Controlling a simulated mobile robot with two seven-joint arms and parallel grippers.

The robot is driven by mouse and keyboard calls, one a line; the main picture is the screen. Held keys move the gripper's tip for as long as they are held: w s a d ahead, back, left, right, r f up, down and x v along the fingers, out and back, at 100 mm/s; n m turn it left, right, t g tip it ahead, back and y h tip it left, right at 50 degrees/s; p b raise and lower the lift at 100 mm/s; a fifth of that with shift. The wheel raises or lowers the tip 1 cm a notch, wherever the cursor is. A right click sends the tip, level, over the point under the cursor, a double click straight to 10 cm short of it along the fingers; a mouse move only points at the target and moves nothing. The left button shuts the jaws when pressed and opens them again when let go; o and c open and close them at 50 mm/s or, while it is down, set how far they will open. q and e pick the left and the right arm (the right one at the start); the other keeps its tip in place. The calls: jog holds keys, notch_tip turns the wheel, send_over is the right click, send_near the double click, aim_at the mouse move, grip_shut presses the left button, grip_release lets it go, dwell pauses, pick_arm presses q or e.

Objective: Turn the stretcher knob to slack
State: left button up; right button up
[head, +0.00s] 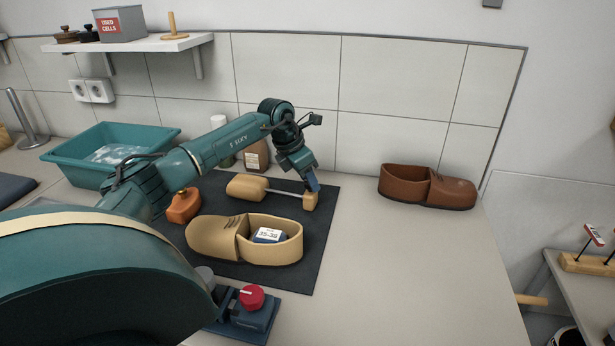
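A wooden shoe stretcher (246,188) lies on the dark mat (305,270), with a thin rod running right to a small wooden end block (310,201). My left gripper (313,186) points down at that end block, its bluish tip at or just above it. I cannot tell whether it touches the block or whether its fingers are apart. A red knob (251,297) with a pale pointer line sits on a blue device (248,318) at the front edge of the mat. It is clear of the gripper, and my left arm partly hides the device. My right gripper is out of view.
A tan shoe (212,239) holding a box marked 35-38 (268,236) sits on the mat. An orange bottle (184,206) is left of it. A brown shoe (428,187) stands at the back right. The counter's right side is mostly clear. A teal basin (75,160) stands left.

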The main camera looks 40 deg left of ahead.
pick_arm(q)
jog(key=shift+o, duration=1)
jog(key=b+v, duration=0.1)
jog(key=v, duration=1.2)
jog(key=shift+s, duration=0.1)
